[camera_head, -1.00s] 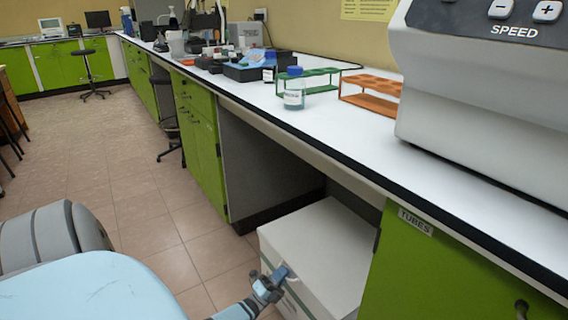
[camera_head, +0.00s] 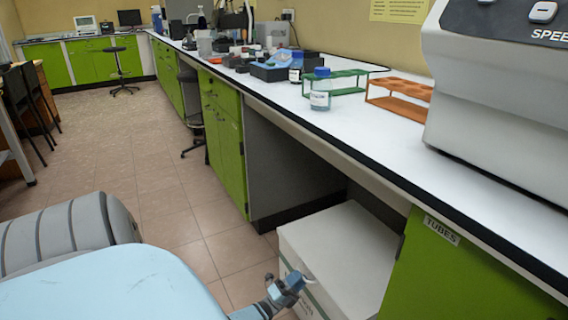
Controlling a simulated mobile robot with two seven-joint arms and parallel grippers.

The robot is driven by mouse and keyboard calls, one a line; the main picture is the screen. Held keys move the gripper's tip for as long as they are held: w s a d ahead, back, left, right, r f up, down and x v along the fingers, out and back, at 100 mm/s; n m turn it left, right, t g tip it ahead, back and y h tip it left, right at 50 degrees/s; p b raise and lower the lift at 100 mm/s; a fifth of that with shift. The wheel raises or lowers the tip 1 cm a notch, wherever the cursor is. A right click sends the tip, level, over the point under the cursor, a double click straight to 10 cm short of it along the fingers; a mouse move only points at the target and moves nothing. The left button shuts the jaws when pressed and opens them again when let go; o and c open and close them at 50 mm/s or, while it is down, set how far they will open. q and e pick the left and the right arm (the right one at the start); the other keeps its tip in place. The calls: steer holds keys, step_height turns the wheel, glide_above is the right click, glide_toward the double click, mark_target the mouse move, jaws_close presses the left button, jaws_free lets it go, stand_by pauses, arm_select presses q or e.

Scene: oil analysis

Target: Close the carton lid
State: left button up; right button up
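The white carton (camera_head: 343,250) stands on the floor in the gap under the bench. Its top looks flat and shut, and its lower part runs out of the picture. My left gripper (camera_head: 300,280) is at the carton's near left side, just below the top edge. It is small in view and overlaps the carton's front face, so I cannot tell whether it touches or whether its fingers are apart. My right gripper is not in view.
The bench top (camera_head: 370,145) overhangs the carton, with a green cabinet (camera_head: 455,270) marked TUBES to its right. A bottle (camera_head: 320,95), a green rack (camera_head: 345,90) and an orange rack (camera_head: 400,95) stand on the bench. The tiled floor (camera_head: 160,190) at left is open.

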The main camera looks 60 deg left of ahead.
arm_select(q)
steer(key=v, duration=1.2)
steer(key=shift+s, duration=0.2)
